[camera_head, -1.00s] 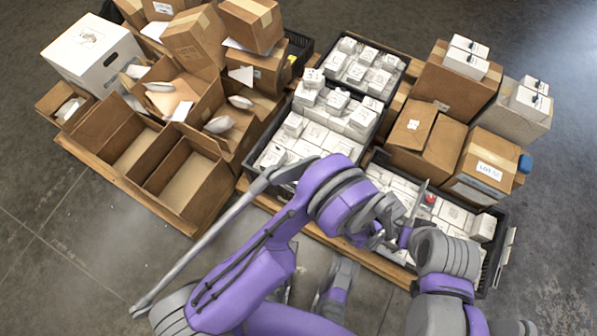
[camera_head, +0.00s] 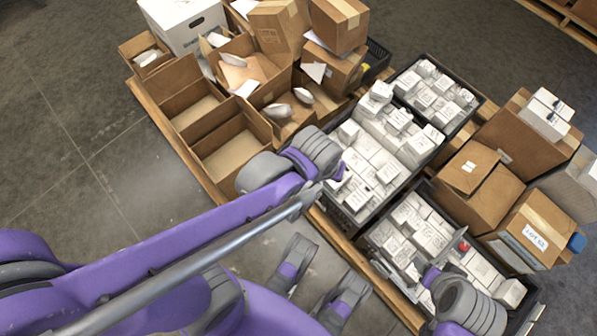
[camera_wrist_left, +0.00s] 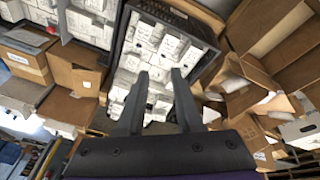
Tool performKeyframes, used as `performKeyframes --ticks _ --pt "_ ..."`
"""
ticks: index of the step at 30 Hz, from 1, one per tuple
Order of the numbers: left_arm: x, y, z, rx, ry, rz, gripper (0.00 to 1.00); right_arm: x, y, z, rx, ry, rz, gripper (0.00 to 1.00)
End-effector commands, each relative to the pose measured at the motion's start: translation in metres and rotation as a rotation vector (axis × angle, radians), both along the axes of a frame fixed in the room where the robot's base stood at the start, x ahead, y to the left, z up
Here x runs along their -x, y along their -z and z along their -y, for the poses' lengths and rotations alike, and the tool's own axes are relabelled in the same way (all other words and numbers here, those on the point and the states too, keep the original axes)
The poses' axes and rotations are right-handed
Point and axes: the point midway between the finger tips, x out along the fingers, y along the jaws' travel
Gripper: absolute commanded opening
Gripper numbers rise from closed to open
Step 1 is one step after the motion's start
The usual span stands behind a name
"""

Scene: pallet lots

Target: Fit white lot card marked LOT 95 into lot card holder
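No card readable as LOT 95 and no lot card holder can be made out for sure. A white label with LOT lettering (camera_head: 536,237) is on a cardboard box at the right; its number is too small to read surely. My left gripper (camera_head: 342,172) is over the near edge of the middle black crate, mostly hidden behind its wrist. In the left wrist view its fingers (camera_wrist_left: 160,78) are apart with nothing seen between them. My right gripper (camera_head: 430,276) is low over the near right crate; its fingers are too small and covered to read.
Black crates of small white boxes (camera_head: 368,228) stand on a wooden pallet (camera_head: 335,232). Open cardboard boxes (camera_head: 232,150) and a white carton (camera_head: 180,22) are at the left. A red item (camera_head: 463,246) lies in the right crate. The floor at left is clear.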

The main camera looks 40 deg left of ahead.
Motion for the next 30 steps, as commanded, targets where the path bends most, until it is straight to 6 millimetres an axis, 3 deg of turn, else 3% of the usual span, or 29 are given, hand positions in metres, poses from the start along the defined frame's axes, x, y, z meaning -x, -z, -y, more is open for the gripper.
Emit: performKeyframes --ticks 3,10,24,30 --pt "0.028 -0.010 -0.025 -0.050 0.093 0.043 0.35 0.000 0.000 0.000 0.000 0.000 0.000 0.72" --pt "0.060 -0.016 -0.048 -0.128 0.227 0.093 0.35 0.000 0.000 0.000 0.000 0.000 0.000 0.72" --pt "0.066 -0.018 -0.052 -0.146 0.259 0.104 0.35 0.000 -0.002 0.000 0.000 0.000 0.001 0.72" --pt "0.068 -0.045 -0.051 -0.146 0.257 0.113 0.35 0.002 -0.029 0.000 0.000 0.000 0.010 0.72"
